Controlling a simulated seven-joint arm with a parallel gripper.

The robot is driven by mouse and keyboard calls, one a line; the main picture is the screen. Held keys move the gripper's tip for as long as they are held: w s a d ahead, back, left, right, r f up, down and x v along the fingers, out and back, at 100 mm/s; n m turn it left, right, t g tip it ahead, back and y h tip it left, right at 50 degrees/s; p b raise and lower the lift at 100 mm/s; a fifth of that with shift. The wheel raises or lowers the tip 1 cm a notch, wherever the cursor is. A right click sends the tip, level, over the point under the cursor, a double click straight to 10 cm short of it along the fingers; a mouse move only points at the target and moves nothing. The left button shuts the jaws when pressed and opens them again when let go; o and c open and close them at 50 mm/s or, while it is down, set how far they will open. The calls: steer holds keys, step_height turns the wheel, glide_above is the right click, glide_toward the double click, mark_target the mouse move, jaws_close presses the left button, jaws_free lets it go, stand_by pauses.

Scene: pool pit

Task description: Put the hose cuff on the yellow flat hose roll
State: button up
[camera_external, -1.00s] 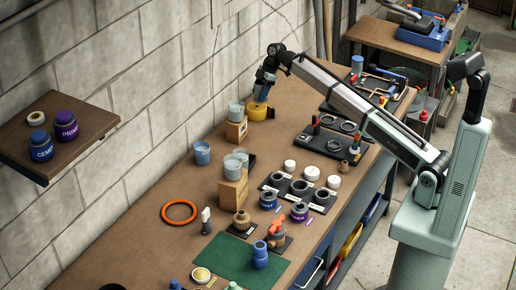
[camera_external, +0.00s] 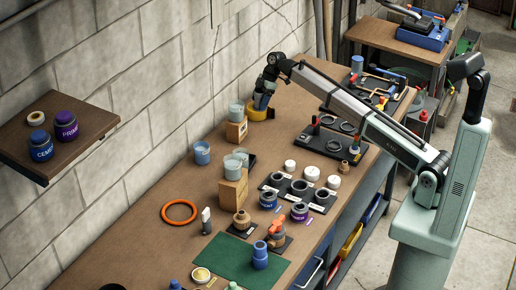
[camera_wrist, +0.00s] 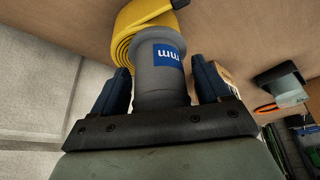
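The hose cuff (camera_wrist: 160,66) is a grey, flanged cylinder with a blue label. In the wrist view it stands between the two blue fingers of my gripper (camera_wrist: 160,78), which is shut on it. The yellow flat hose roll (camera_wrist: 130,30) lies on the bench just beyond the cuff's flanged end, and the cuff overlaps it in the picture. Whether the cuff touches the roll I cannot tell.
A wooden block (camera_external: 236,132) with a clear cup stands just in front of the roll, close to my gripper. A blue cup (camera_external: 202,153) is further left. The block wall runs behind. The bench right of the roll is bare up to black tool trays (camera_external: 340,124).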

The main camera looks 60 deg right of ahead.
steer(key=shift+o, duration=0.8)
steer(key=shift+r, duration=0.2)
steer(key=v, duration=1.2)
